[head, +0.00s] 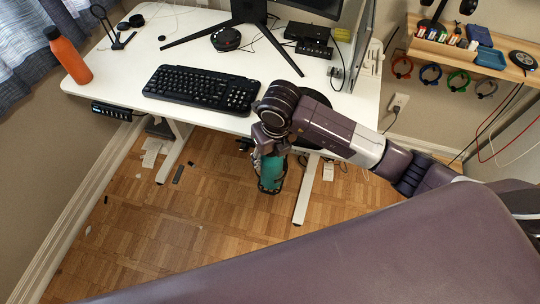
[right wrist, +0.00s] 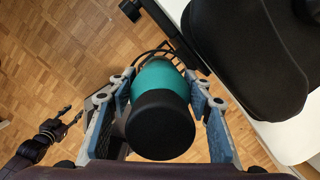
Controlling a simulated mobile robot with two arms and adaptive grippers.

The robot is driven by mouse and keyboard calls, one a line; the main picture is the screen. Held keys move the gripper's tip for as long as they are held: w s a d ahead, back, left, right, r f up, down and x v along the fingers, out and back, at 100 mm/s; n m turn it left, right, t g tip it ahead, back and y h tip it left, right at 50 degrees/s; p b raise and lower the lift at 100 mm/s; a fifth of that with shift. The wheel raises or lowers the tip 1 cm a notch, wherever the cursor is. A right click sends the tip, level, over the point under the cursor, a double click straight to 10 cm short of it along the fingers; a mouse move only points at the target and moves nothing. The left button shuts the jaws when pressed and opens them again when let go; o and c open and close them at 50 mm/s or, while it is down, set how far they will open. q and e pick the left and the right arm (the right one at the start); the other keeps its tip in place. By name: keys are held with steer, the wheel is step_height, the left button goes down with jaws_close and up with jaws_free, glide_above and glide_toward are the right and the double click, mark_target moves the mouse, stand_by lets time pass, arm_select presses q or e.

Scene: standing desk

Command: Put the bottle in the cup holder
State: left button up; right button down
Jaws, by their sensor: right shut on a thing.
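A teal bottle with a black cap (right wrist: 160,127) is between the fingers of my right gripper (right wrist: 158,100). In the head view the teal bottle (head: 271,171) hangs upright beside the desk's front edge, with my right gripper (head: 270,150) shut on its upper part. Thin black curved bars of the cup holder (right wrist: 146,54) show around the bottle's lower part. Dark bars also show around it in the head view. I cannot tell how deep the bottle sits in them. My left gripper (right wrist: 68,116) is small at the left of the right wrist view, apparently open and empty.
The white desk (head: 120,77) carries a black keyboard (head: 202,88), an orange bottle (head: 68,55) and a monitor stand. A wooden shelf (head: 450,50) with small items is on the right wall. The parquet floor below the desk is mostly clear.

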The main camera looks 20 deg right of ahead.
steer(key=shift+w, duration=0.1)
steer(key=c, duration=1)
jaws_free()
steer(key=shift+r, duration=0.25)
steer(key=r, duration=0.3)
steer(key=s+r, duration=0.1)
steer(key=r, duration=0.3)
steer(key=s+r, duration=0.1)
steer(key=r, duration=0.3)
steer(key=shift+d+r+b, duration=0.2)
steer(key=shift+r+b, duration=0.05)
steer(key=shift+b, duration=0.05)
